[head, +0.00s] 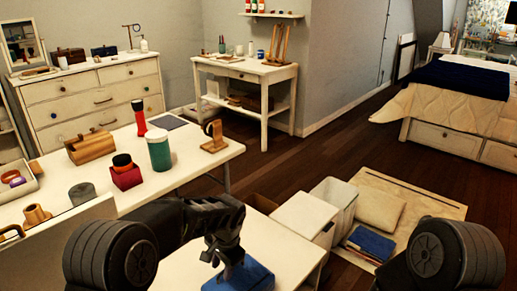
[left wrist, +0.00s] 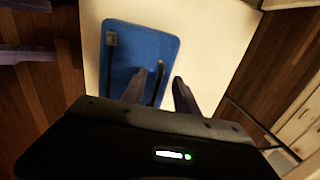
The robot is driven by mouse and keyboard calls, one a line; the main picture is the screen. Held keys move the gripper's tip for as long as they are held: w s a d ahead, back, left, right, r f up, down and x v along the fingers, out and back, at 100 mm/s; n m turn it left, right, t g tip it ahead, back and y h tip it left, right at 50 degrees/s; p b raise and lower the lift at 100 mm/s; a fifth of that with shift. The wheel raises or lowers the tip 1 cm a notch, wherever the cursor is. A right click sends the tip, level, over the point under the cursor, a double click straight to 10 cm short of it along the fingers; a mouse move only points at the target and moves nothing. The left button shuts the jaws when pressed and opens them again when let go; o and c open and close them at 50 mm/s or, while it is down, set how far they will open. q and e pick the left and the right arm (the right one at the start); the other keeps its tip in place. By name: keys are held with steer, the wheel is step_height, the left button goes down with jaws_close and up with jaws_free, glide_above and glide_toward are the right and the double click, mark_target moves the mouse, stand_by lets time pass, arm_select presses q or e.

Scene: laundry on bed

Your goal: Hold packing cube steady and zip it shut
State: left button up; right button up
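The blue packing cube (head: 240,278) lies on the white table near the bottom edge of the head view. In the left wrist view its flat blue top (left wrist: 138,48) shows two dark strips along its sides. My left gripper (head: 222,258) is over the cube, pointing down. The zip's state is too small to tell. My right arm (head: 450,255) shows at the lower right; its gripper is hidden.
The white table (head: 180,275) has bare room around the cube. Bins (head: 335,200), a cushion (head: 380,208) and a folded blue cloth (head: 370,243) stand beyond it. Another white table (head: 190,165) holds a green jar (head: 158,152) and a wooden box (head: 90,147).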

arm_select(q)
step_height(320, 180, up, 9)
steer(key=s+d, duration=0.1)
steer(key=shift+d, duration=0.15)
steer(key=shift+s, duration=0.1)
